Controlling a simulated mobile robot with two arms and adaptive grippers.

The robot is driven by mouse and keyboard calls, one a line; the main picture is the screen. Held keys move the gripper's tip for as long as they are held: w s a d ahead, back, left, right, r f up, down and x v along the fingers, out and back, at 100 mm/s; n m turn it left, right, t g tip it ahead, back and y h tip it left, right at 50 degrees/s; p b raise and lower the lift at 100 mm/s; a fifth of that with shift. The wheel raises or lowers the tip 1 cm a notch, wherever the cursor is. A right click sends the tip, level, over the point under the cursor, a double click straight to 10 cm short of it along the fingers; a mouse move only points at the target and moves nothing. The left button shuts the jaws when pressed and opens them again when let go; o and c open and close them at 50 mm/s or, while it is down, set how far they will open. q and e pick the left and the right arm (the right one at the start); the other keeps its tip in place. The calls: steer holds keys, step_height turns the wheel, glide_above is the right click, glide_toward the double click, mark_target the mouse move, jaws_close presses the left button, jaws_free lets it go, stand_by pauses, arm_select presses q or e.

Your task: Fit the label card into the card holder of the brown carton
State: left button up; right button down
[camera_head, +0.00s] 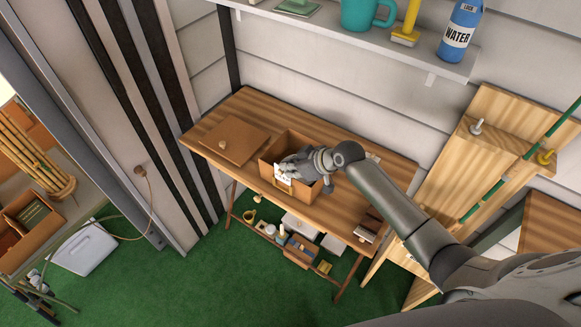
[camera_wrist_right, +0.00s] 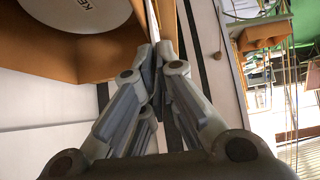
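The brown carton (camera_head: 304,197) stands open on the wooden table. Its card holder (camera_head: 283,187) seems to be the small frame on the front wall, partly covered. My right gripper (camera_head: 287,166) reaches over the carton from the right, shut on the white label card (camera_head: 282,175). The card overlaps the front wall just above the holder; I cannot tell whether it touches it. In the right wrist view, the gripper's fingers (camera_wrist_right: 160,68) meet on the card, a thin pale edge, beside the carton wall (camera_wrist_right: 130,50). My left gripper is not in view.
A brown lid-like panel with a knob (camera_head: 235,140) lies left of the carton. A round white thing with lettering (camera_wrist_right: 80,20) shows in the wrist view. A shelf (camera_head: 400,47) with a teal mug and a blue water bottle is above.

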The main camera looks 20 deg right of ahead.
steer(key=shift+f+b, duration=0.55)
steer(key=shift+f, duration=0.2)
steer(key=c, duration=1.6)
jaws_free()
steer(key=shift+o, duration=0.2)
steer(key=o, duration=0.6)
steer(key=shift+o, duration=0.2)
steer(key=shift+r, duration=0.15)
steer(key=shift+s+d+r+p, duration=0.2)
steer(key=shift+r+p, duration=0.15)
steer(key=shift+p, duration=0.25)
steer(key=p+v, duration=0.5)
steer(key=shift+w+a+r, duration=0.2)
steer(key=shift+r, duration=0.35)
